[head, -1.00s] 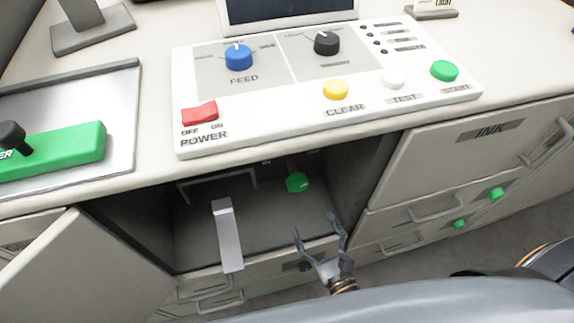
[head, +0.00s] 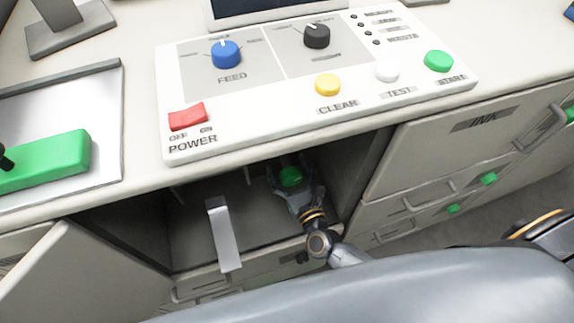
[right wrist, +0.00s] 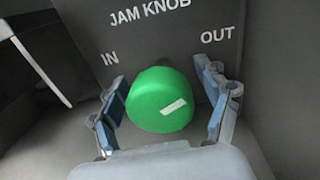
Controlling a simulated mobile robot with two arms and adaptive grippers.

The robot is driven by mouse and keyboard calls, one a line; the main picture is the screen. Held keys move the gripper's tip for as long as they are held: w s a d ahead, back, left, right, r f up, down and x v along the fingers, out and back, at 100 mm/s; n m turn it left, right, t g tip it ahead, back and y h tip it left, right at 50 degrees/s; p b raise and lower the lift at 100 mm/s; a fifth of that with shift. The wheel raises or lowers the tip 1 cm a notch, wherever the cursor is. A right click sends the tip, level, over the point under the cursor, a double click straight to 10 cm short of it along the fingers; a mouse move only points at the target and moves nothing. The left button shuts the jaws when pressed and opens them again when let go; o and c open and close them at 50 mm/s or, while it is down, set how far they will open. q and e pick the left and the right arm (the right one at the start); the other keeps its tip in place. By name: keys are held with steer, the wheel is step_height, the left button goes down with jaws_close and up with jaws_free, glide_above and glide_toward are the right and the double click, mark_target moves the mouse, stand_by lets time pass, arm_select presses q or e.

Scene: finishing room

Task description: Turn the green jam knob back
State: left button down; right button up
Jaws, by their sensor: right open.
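The green jam knob (head: 290,177) sits inside the open compartment under the counter. In the right wrist view the green jam knob (right wrist: 160,98) is large, below a "JAM KNOB" label, with "IN" at its left and "OUT" at its right. Its white mark lies right of its middle and slants up to the right, on the OUT side. My right gripper (head: 292,182) is open around the knob, and in the right wrist view its fingers (right wrist: 168,98) stand on both sides of it. I cannot tell whether they touch it. My left gripper is not in view.
A light grey lever (head: 223,235) stands in the compartment left of my right gripper. An open door (head: 65,275) is at the left. The control panel (head: 300,120) lies on the counter above. Drawers with green knobs (head: 488,179) are at the right.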

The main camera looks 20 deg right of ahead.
steer(key=shift+w, duration=0.25)
steer(key=c, duration=1.3)
